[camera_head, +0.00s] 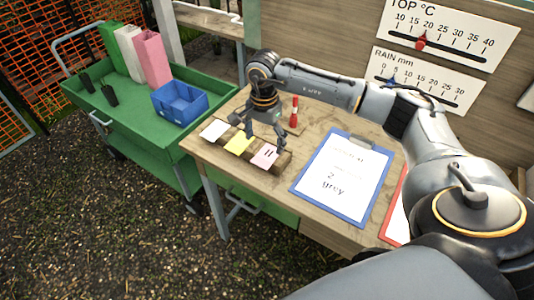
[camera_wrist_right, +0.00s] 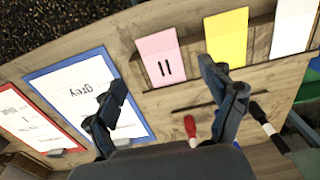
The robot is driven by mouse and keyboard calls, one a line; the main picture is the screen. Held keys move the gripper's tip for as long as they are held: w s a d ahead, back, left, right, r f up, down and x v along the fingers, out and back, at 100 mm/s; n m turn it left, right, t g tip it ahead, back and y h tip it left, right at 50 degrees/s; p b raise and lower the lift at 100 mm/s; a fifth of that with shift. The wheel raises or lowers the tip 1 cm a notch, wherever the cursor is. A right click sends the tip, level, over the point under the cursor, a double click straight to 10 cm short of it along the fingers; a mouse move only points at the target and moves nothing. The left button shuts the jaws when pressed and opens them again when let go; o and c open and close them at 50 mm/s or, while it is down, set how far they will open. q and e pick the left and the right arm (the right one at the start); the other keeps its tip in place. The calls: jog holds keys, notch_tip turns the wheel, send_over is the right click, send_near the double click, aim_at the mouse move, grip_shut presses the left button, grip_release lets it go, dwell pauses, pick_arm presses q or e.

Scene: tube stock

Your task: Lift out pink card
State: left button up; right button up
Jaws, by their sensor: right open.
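The pink card (camera_head: 265,157), marked with two dark strokes, sits at the near right end of a wooden card holder (camera_head: 283,163) on the table. A yellow card (camera_head: 239,143) and a white card (camera_head: 214,130) stand beside it in the row. My right gripper (camera_head: 266,141) is open and empty, pointing down above the holder near the pink card. In the right wrist view the pink card (camera_wrist_right: 161,58) shows between and beyond the two spread fingers (camera_wrist_right: 160,76), apart from them. My left gripper is not in view.
A blue clipboard (camera_head: 304,187) reading "2 grey" lies right of the holder, with a red clipboard (camera_head: 393,230) beyond. A red marker (camera_head: 294,110) stands behind. A green cart (camera_head: 130,120) at left carries a blue bin (camera_head: 180,101) and green, white and pink upright boxes.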

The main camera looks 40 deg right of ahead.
aim_at(263, 160)
jog(key=shift+a+f, duration=0.1)
jog(key=shift+f, duration=0.2)
jog(key=f+p, duration=0.2)
jog(key=f, duration=0.1)
jog(key=shift+s+a+f, duration=0.1)
jog(key=shift+a+f, duration=0.1)
jog(key=shift+f, duration=0.1)
jog(key=shift+f+p, duration=0.3)
jog(key=shift+f, duration=0.25)
jog(key=shift+f+b, duration=0.25)
jog(key=shift+b, duration=0.25)
jog(key=c, duration=0.8)
